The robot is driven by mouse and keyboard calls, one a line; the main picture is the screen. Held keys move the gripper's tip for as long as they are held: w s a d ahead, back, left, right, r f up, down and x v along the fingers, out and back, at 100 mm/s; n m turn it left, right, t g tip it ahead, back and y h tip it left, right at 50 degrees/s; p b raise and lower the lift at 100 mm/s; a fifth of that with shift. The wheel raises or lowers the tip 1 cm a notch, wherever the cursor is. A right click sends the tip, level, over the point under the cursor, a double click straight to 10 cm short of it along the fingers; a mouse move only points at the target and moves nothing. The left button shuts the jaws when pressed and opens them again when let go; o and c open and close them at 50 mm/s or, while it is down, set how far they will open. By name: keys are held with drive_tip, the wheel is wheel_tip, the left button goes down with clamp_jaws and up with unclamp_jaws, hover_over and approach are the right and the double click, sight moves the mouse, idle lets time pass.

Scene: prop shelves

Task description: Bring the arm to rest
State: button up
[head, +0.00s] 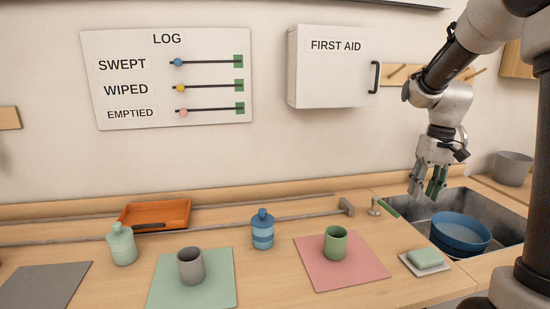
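My gripper (429,187) hangs from my arm at the right, fingers pointing down. It is above the left part of the sink (404,211), over the faucet side. Its fingers look spread apart, with a gap between them. A green piece shows along one finger, and I cannot tell whether it belongs to the gripper. A blue basin (461,232) stands in the sink, below and to the right of the gripper.
A green cup (335,243) stands on a pink mat (365,272). A grey cup (190,266) stands on a green mat (165,296). Bottles, blue (262,229) and pale green (122,244), and an orange tray (175,212) stand behind. A first aid cabinet (333,75) hangs on the wall.

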drive_tip(key=s+a+r+t, duration=0.1)
drive_tip(key=s+r, duration=0.1)
drive_tip(key=s, duration=0.5)
drive_tip(key=s+a+r+t, duration=0.1)
drive_tip(key=s+r+t, duration=0.1)
drive_tip(key=s, duration=0.5)
drive_tip(key=s+a+r+t+h, duration=0.1)
drive_tip(key=s+r+t, duration=0.1)
drive_tip(key=s, duration=0.5)
drive_tip(key=shift+s+a+r+n, duration=0.3)
drive_tip(key=shift+a+r, duration=0.1)
drive_tip(key=shift+r, duration=0.1)
drive_tip(key=n+g+h, duration=0.2)
drive_tip(key=g, duration=0.2)
hover_over(392, 210)
drive_tip(key=a, duration=0.2)
wheel_tip(392, 210, down, 11)
drive_tip(key=f, duration=0.2)
drive_tip(key=d+f, duration=0.1)
drive_tip(key=f, duration=0.4)
drive_tip(key=shift+s+d, duration=0.1)
drive_tip(key=shift+d, duration=0.3)
clamp_jaws()
